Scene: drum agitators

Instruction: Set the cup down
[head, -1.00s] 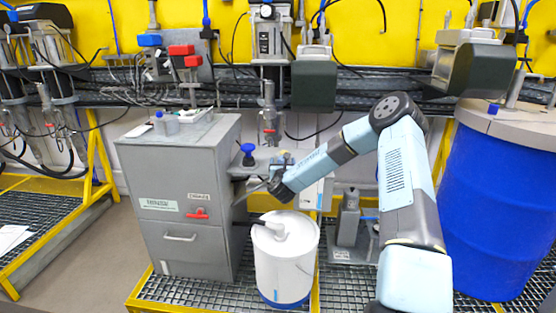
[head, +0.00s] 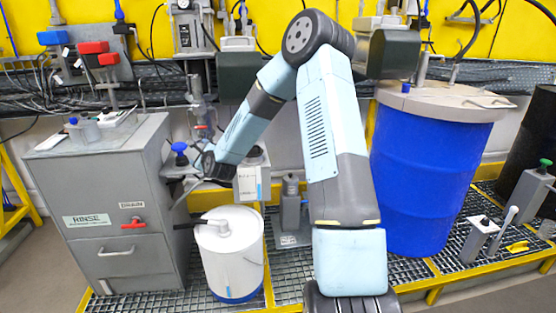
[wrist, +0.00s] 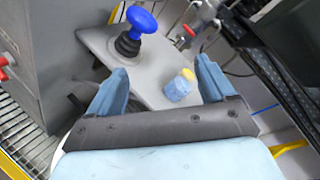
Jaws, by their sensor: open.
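A small light-blue piece with a yellow end (wrist: 180,86), which appears to be the cup, rests on a grey shelf (wrist: 150,95) in the wrist view. It lies between my gripper's spread fingers, nearer the right one, and neither finger touches it. My gripper (wrist: 162,75) is open and empty. In the head view my gripper (head: 190,178) points left at the shelf beside the grey cabinet, its fingers hard to make out. I cannot pick out the cup there; my arm covers part of the shelf.
A blue mushroom knob (wrist: 141,20) stands on the shelf, also visible in the head view (head: 180,149). The grey cabinet (head: 115,200) is at left. A white bucket (head: 230,255) stands below my gripper. A blue drum (head: 430,170) is at right. Hoses hang behind.

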